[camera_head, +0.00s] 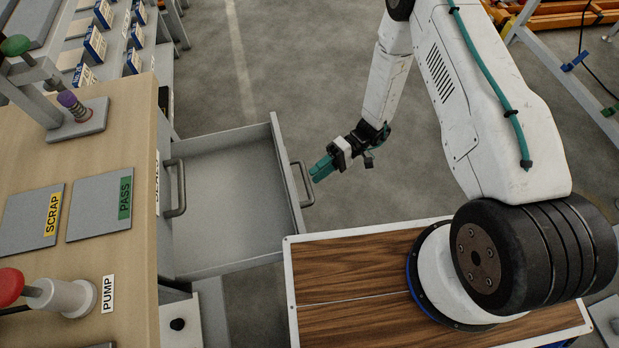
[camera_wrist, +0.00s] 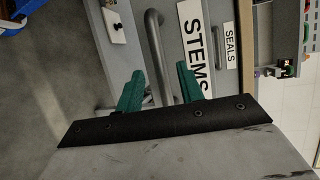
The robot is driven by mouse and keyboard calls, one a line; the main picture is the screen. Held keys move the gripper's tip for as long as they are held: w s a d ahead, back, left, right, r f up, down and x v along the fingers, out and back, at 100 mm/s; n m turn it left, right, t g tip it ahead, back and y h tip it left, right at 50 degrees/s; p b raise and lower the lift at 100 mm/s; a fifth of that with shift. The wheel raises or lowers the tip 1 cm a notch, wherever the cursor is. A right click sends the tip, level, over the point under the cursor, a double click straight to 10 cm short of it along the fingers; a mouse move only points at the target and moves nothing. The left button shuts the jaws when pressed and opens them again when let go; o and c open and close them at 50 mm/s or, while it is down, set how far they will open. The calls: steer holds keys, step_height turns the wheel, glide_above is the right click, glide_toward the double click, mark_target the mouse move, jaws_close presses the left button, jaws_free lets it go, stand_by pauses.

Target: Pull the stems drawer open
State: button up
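The stems drawer (camera_head: 225,195) stands far out from the bench in the head view, its grey inside empty. Its front carries a bar handle (camera_head: 306,186), and the STEMS label (camera_wrist: 195,45) shows in the wrist view. My gripper (camera_head: 320,169) is just outside the drawer front, by the far end of the handle. In the wrist view my gripper's two teal fingers (camera_wrist: 160,75) are apart, with the handle bar between them. Gaps show beside the bar, so the fingers do not look closed on it.
A shut drawer labelled SEALS (camera_wrist: 230,45) sits above, with its own handle (camera_head: 178,188). The bench top (camera_head: 120,160) holds SCRAP (camera_head: 30,222) and PASS (camera_head: 100,208) plates and a red-knobbed PUMP control (camera_head: 65,296). Floor beyond the drawer is clear.

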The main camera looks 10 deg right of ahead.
steer(key=v, duration=0.3)
stand_by(0.6)
steer(key=s+d+r+m+h, duration=0.2)
steer(key=d+r+h, duration=0.1)
steer(key=r, duration=0.6)
steer(key=s+d+r+m+h, duration=0.1)
steer(key=s+d+r+h, duration=0.15)
steer(key=r, duration=0.65)
steer(key=s+d+r+m+h, duration=0.15)
steer(key=d+r+h, duration=0.25)
steer(key=r, duration=0.5)
steer(key=s+d+r+t+h, duration=0.2)
steer(key=s+r, duration=0.4)
steer(key=r, duration=0.4)
steer(key=s+d+r+t+h, duration=0.2)
steer(key=s+d+r+t, duration=0.2)
steer(key=r+t, duration=0.3)
step_height(320, 180, up, 3)
steer(key=shift+s+r+m, duration=0.1)
steer(key=shift+s+m, duration=0.25)
steer(key=shift+s, duration=0.55)
